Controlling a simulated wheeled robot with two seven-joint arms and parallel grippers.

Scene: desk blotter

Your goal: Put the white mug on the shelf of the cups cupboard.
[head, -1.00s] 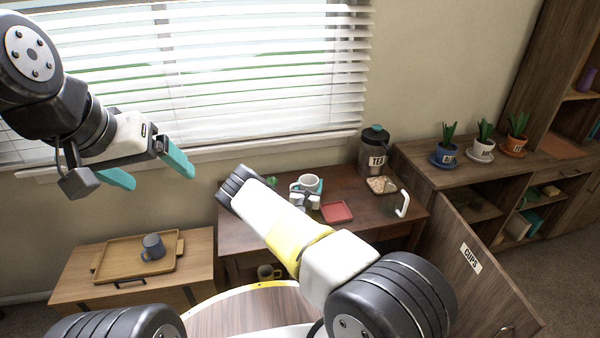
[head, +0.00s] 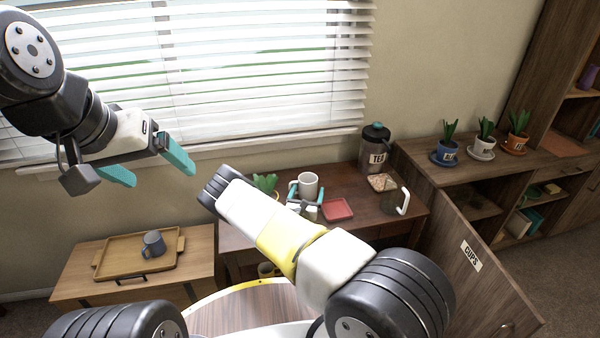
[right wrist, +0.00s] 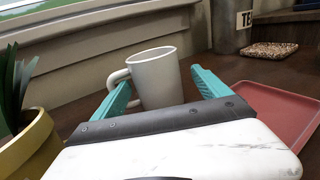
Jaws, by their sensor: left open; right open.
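The white mug (head: 308,185) stands upright on the dark wooden desk, its handle to the left. In the right wrist view the white mug (right wrist: 158,77) is just ahead of my right gripper (right wrist: 160,92), whose teal fingers are open, one on each side of it; the left finger is close to the handle, and I cannot tell whether it touches. The right gripper (head: 305,196) is small in the head view. My left gripper (head: 150,172) is open and empty in front of the window blinds. The cups cupboard's labelled door (head: 485,270) stands open at right; the inside is partly visible.
A red coaster tray (head: 337,209), a tea canister (head: 375,150) and a cork mat (head: 381,182) are on the desk. A potted plant (right wrist: 22,130) is close left of my right gripper. A wooden tray with a grey-blue mug (head: 153,243) is at left. Potted plants line the cupboard top.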

